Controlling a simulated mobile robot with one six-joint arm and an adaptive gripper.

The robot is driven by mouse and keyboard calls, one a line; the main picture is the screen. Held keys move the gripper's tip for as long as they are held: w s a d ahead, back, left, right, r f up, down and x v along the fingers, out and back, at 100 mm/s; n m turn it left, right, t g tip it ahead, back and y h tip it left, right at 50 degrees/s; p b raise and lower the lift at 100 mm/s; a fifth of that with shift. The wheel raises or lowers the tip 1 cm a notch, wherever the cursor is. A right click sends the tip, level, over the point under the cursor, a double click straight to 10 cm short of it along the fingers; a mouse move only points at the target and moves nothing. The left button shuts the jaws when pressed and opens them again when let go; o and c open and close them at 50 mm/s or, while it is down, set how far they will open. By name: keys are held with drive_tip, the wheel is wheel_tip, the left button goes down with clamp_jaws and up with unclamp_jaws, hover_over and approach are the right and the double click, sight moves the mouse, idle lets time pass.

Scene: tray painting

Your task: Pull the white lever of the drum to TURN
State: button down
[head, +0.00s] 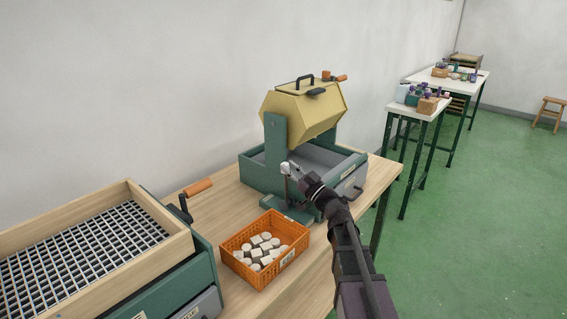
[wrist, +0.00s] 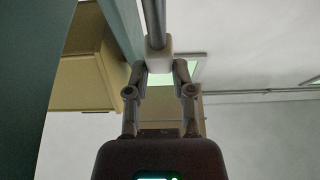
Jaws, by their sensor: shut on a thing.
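The drum (head: 303,107) is a yellow, many-sided box with a black-handled lid, carried on a green stand above a green tray base. The white lever (head: 285,168) stands at the front of the drum's stand, a white knob on a grey rod. In the wrist view the white knob (wrist: 158,54) sits between my fingertips, with the grey rod running up from it. My gripper (wrist: 160,72) is shut on the white knob; in the head view my gripper (head: 296,172) reaches it from the lower right. Any TURN marking is too small to read.
An orange crate (head: 236,262) of pale round pieces stands on the wooden table (head: 318,262) in front of the drum. A framed mesh screen (head: 128,194) with an orange-handled crank is at left. Two white-topped tables (head: 432,106) stand farther back; the green floor at right is mostly clear.

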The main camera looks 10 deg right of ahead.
drive_tip(key=r+p, duration=0.1)
drive_tip(key=a+r+g+p, duration=0.1)
drive_tip(key=r+p, duration=0.1)
drive_tip(key=shift+a+r+n, duration=0.1)
drive_tip(key=shift+n, duration=0.3)
drive_tip(key=a+r+n+g+h+p, duration=0.25)
drive_tip(key=a+g+p, duration=0.5)
drive_tip(key=p, duration=0.85)
drive_tip(key=d+r+m+g+h+p, duration=0.1)
drive_tip(key=d+h+p, duration=0.1)
drive_tip(key=p, duration=0.3)
drive_tip(key=d+r+m+g+h+p, duration=0.1)
drive_tip(key=d+r+g+h+p, duration=0.1)
drive_tip(key=h+p, duration=0.2)
drive_tip(key=w+d+r+m+g+h+p, duration=0.1)
drive_tip(key=d+g+h+p, duration=0.1)
drive_tip(key=p, duration=0.4)
drive_tip(key=shift+d+r+h, duration=0.25)
drive_tip(key=shift+d+h, duration=0.15)
drive_tip(key=shift+h, duration=0.35)
drive_tip(key=shift+d+r+g+h+p, duration=0.25)
drive_tip(key=shift+d+h+p, duration=0.15)
drive_tip(key=shift+d+p, duration=0.05)
drive_tip(key=shift+d, duration=0.15)
drive_tip(key=shift+f, duration=0.2)
